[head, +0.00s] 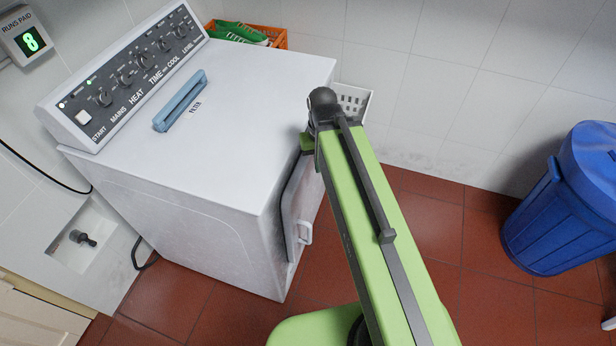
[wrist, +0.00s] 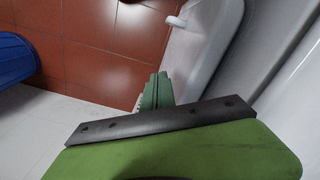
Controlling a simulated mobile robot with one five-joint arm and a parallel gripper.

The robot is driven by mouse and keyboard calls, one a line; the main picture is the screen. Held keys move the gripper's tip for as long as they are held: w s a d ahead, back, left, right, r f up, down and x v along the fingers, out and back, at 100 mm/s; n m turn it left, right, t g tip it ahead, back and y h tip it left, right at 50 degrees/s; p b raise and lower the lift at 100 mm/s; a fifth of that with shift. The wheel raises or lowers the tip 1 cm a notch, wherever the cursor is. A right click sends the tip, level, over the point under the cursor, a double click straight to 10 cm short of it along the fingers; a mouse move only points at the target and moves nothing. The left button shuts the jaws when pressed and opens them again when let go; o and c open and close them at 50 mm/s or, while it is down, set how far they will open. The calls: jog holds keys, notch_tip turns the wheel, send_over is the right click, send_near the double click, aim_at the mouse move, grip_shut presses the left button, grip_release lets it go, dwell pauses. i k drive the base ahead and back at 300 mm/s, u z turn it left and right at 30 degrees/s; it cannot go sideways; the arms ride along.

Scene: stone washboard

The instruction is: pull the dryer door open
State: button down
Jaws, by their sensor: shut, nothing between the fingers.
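The white dryer (head: 190,150) stands at the left of the head view, its control panel along the back of its top. Its door (head: 292,205) is on the side facing right, seen at a steep angle and partly behind my arm. The door stands slightly proud of the dryer front; I cannot tell for sure whether it is ajar. A white handle (head: 305,233) sits on the door, and also shows in the wrist view (wrist: 177,21). My gripper (wrist: 158,80) is shut and empty, beside the door (wrist: 197,50) and apart from the handle. My arm mostly hides it in the head view.
A blue bin (head: 565,205) stands at the right by the tiled wall. A blue filter handle (head: 180,101) lies on the dryer top. Red floor between dryer and bin is clear.

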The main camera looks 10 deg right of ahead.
aim_at(319, 185)
jog(key=i, duration=0.15)
jog(key=u, duration=0.1)
jog(key=k, duration=1.85)
jog(key=u, duration=0.8)
jog(key=i, duration=1.05)
